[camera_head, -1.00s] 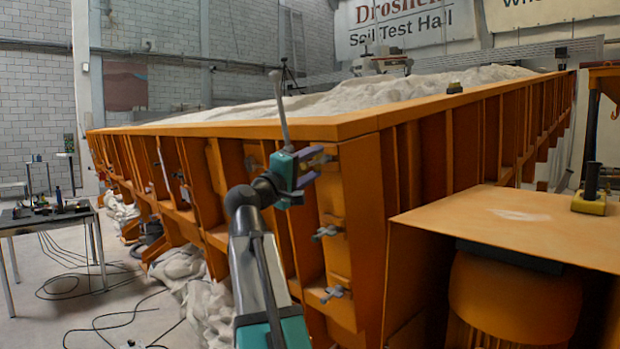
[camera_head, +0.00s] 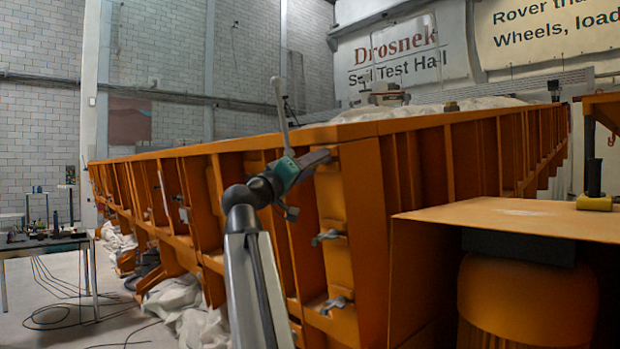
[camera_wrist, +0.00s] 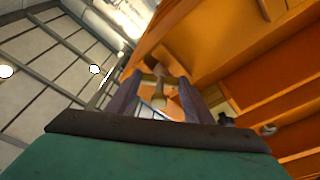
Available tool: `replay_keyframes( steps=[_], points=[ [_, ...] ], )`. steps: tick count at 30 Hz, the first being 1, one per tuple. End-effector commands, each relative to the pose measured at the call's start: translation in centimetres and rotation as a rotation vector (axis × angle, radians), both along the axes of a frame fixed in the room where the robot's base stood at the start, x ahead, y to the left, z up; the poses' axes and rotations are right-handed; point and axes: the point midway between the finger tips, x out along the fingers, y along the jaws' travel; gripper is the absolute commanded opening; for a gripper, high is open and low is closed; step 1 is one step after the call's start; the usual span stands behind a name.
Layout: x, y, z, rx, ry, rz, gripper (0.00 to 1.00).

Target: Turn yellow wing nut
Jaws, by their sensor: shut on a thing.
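My gripper (camera_head: 318,158) is at the upper end of the orange sandbed's corner panel, just below the rim. In the wrist view its two fingers (camera_wrist: 158,88) stand either side of a small tan-yellow piece, which appears to be the yellow wing nut (camera_wrist: 160,101). The fingers are shut on it. Its wings and exact angle are hard to make out. In the head view the nut is hidden by my gripper. Two grey wing-nut-like clamps, an upper one (camera_head: 328,236) and a lower one (camera_head: 334,304), sit below on the same panel.
The orange sandbed (camera_head: 430,122) fills the middle, with ribs along its sides. An orange platform (camera_head: 500,219) juts out at the right, with a yellow-based black post (camera_head: 595,202) on it. A table (camera_head: 45,247) and floor cables are at the left.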

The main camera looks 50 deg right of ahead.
Motion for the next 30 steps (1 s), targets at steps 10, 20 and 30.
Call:
replay_keyframes(
  steps=[10, 20, 30],
  points=[
    [0.28, -0.06, -0.09, -0.022, -0.213, 0.040, 0.24],
    [0.32, -0.06, -0.01, -0.033, -0.383, 0.072, 0.24],
    [0.25, -0.03, 0.14, -0.037, -0.453, 0.084, 0.24]
  ],
)
